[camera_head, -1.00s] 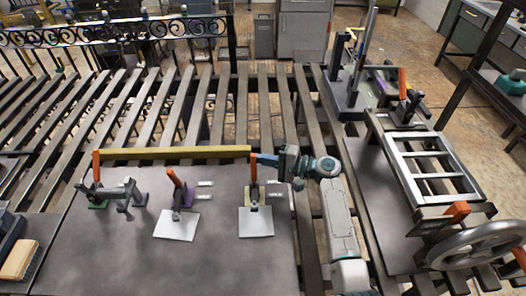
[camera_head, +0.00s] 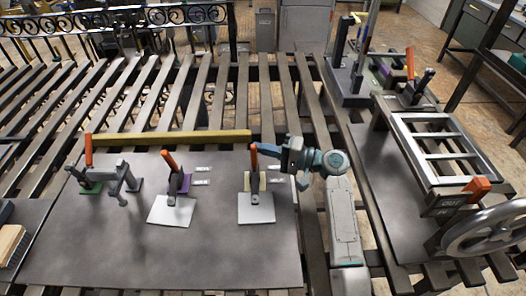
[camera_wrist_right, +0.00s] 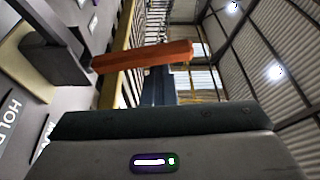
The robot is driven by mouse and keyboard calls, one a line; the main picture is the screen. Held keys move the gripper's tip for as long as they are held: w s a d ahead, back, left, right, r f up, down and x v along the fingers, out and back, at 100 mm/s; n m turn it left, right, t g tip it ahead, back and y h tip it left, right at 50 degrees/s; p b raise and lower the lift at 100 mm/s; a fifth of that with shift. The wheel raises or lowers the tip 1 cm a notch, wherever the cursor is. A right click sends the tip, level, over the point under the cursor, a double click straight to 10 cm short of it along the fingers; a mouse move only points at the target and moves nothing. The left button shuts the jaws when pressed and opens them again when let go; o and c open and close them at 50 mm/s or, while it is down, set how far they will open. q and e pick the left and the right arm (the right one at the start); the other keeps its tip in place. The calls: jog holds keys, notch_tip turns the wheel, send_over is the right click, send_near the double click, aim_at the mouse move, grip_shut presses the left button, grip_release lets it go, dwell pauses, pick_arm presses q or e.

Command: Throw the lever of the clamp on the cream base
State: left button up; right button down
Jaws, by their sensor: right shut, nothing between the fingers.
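The clamp on the cream base (camera_head: 247,183) stands at the right of the grey table plate, with a white sheet (camera_head: 256,208) in front of it. Its orange lever (camera_head: 253,157) points up. My right gripper (camera_head: 263,149) is shut and empty, just right of the upper part of the lever; I cannot tell if they touch. In the right wrist view the orange lever (camera_wrist_right: 145,55) lies across the picture beyond my gripper, with the cream base (camera_wrist_right: 28,65) at the left. My left gripper is not in view.
Clamps on a purple base (camera_head: 183,187) and a green base (camera_head: 91,188) stand to the left, each with an orange lever. A yellow bar (camera_head: 160,138) runs behind them. A ladder-like frame (camera_head: 440,150) and a handwheel (camera_head: 490,230) are at the right. The plate's front is bare.

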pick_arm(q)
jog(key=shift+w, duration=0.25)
pick_arm(e)
jog(key=shift+s, duration=0.45)
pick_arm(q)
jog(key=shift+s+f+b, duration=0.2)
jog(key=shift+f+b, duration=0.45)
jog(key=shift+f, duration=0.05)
pick_arm(e)
jog(key=v, duration=1)
jog(key=shift+d, duration=0.4)
jog(key=shift+s, duration=0.1)
